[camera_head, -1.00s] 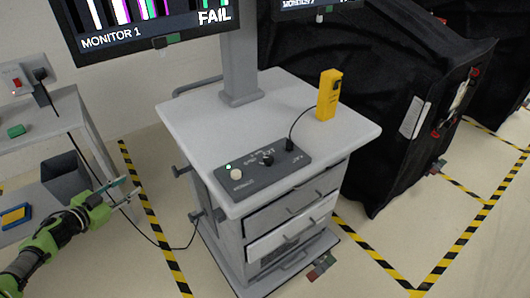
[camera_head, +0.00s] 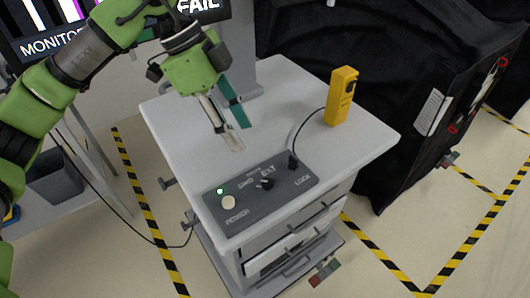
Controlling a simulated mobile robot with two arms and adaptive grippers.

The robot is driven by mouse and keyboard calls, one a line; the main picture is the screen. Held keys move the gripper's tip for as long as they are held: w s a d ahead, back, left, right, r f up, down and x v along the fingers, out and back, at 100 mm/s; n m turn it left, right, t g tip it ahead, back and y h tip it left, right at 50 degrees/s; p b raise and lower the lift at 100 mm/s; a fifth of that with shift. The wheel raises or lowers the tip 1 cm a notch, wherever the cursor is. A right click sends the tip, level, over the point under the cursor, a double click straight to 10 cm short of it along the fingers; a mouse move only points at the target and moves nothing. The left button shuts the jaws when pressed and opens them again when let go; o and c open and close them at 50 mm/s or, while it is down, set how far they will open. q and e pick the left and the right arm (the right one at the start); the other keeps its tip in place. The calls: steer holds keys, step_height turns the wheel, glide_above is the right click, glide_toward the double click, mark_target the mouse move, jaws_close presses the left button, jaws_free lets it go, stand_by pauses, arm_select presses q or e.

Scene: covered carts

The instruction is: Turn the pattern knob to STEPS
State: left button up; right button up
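A dark grey control box (camera_head: 245,212) lies on the front of the grey cart's top. A small black knob (camera_head: 267,184) sits near its middle, with small white labels around it. My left gripper (camera_head: 239,137) is open and empty above the cart top, behind the box, fingers pointing down. My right gripper is not in view.
A yellow handheld device (camera_head: 341,96) stands upright on the cart top (camera_head: 366,133), its cable running to the box. Black covered carts (camera_head: 350,60) stand at the right. Striped tape marks the floor.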

arm_select(q)
steer(key=p, duration=0.2)
glide_above(267, 182)
steer(key=a, duration=0.3)
steer(key=f, duration=0.7)
steer(key=shift+w+d+f, duration=0.2)
steer(key=shift+d, duration=0.05)
steer(key=x, duration=0.3)
steer(key=shift+d+f+p, duration=0.1)
steer(key=shift+f+p, duration=0.2)
steer(key=shift+f, duration=0.05)
steer(key=shift+d+f, duration=0.1)
steer(key=shift+f, duration=0.2)
steer(key=shift+d+f, duration=0.1)
steer(key=shift+f, duration=0.15)
steer(key=c, duration=1)
jaws_close()
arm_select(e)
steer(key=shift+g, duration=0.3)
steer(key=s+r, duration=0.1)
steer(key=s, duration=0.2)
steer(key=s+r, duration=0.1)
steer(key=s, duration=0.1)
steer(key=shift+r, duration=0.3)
